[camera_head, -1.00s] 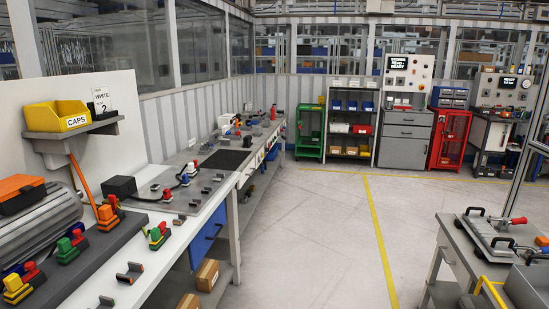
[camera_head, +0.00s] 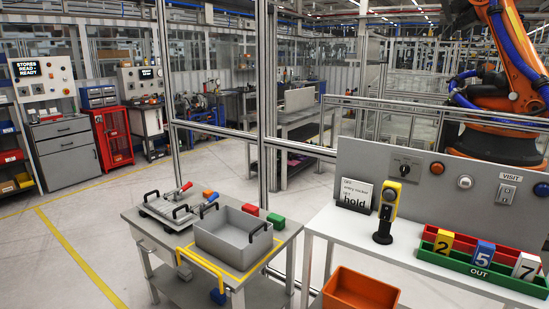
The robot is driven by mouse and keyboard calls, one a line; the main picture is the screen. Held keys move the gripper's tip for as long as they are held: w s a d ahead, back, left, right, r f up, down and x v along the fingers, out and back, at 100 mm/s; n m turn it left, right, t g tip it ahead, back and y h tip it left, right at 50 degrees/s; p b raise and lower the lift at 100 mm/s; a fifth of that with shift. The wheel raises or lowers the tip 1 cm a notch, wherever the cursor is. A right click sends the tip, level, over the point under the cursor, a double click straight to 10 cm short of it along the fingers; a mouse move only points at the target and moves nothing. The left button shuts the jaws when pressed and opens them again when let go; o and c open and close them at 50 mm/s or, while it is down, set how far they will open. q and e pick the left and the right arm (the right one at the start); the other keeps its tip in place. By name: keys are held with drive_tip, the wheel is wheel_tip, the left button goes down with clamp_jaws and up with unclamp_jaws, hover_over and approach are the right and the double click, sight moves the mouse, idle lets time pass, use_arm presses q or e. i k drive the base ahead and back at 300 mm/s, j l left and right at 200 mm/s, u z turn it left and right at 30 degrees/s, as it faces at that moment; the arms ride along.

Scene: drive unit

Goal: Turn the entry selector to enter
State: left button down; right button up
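A dark rotary selector knob (camera_head: 405,169) sits on a small square plate on the grey panel (camera_head: 363,160) at the right. It is small in this view, and I cannot read its position or labels. A white card (camera_head: 355,194) with "entry selector" and "hold" on it stands below and left of it. A yellow handheld device (camera_head: 388,199) stands upright on a black base in front of the panel. Neither of my grippers shows in this view.
The white bench holds red and green racks (camera_head: 489,267) with numbered tags. An orange bin (camera_head: 361,290) is in front. A grey cart (camera_head: 172,250) carries a grey tray (camera_head: 233,236). Fence posts (camera_head: 267,120) and an orange robot arm (camera_head: 516,62) stand behind. Floor at left is clear.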

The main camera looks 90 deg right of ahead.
sight(404, 169)
drive_tip(key=z, duration=3.65)
drive_tip(key=i+u, duration=0.1)
